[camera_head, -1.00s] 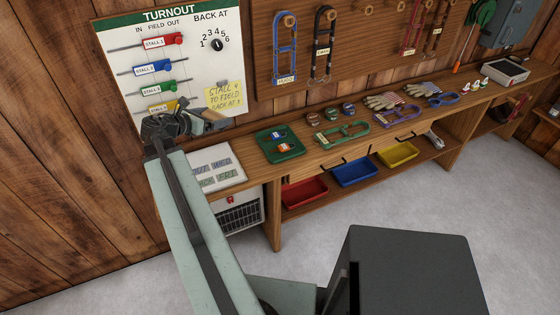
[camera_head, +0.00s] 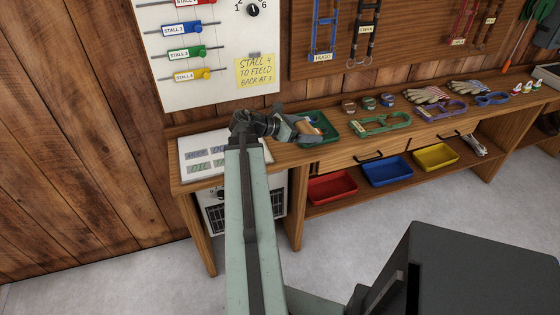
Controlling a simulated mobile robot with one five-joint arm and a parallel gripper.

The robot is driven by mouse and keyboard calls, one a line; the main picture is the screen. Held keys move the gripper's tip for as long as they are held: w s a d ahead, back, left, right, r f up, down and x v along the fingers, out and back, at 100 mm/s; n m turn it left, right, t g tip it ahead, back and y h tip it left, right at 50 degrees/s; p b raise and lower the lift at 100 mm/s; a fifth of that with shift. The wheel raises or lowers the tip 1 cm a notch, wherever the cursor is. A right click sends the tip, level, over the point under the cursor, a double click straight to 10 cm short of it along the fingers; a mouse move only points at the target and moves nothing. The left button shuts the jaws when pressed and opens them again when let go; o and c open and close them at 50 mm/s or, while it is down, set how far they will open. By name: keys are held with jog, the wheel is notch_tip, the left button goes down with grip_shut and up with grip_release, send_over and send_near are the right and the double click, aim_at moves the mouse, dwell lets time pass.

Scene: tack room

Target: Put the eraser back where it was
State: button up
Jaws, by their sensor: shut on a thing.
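My gripper (camera_head: 296,130) is in front of the green tray (camera_head: 331,131) on the bench, at the end of my raised arm. It is shut on the eraser (camera_head: 308,127), a small tan and brown block that shows between the jaws. The jaws and the eraser hide much of the tray and what lies in it. I cannot tell whether the eraser touches the tray or is above it. The white turnout board (camera_head: 225,95) hangs on the wall behind, with coloured stall sliders, a dial and a yellow note (camera_head: 256,72).
A white panel (camera_head: 205,171) with lettered cells lies on the bench's left end. Green clamp-like tack (camera_head: 381,123), gloves (camera_head: 427,95) and small round tins (camera_head: 367,102) lie to the right. Red (camera_head: 332,189), blue (camera_head: 387,171) and yellow (camera_head: 435,157) bins sit on the lower shelf.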

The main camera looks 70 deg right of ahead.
jog(key=s+f+m+g+y+b, duration=0.1)
jog(key=s+f+b, duration=0.1)
jog(key=s+f, duration=0.25)
jog(key=w+d, duration=0.1)
jog(key=w, duration=0.4)
jog(key=w+d, duration=0.1)
jog(key=w, duration=0.4)
jog(key=w+d+b, duration=0.1)
jog(key=w, duration=0.4)
jog(key=shift+w+f, duration=0.1)
jog(key=shift+f, duration=0.25)
notch_tip(320, 180, down, 4)
jog(key=b, duration=0.4)
jog(key=shift+r, duration=0.25)
jog(key=shift+f, duration=0.15)
jog(key=o, duration=1.1)
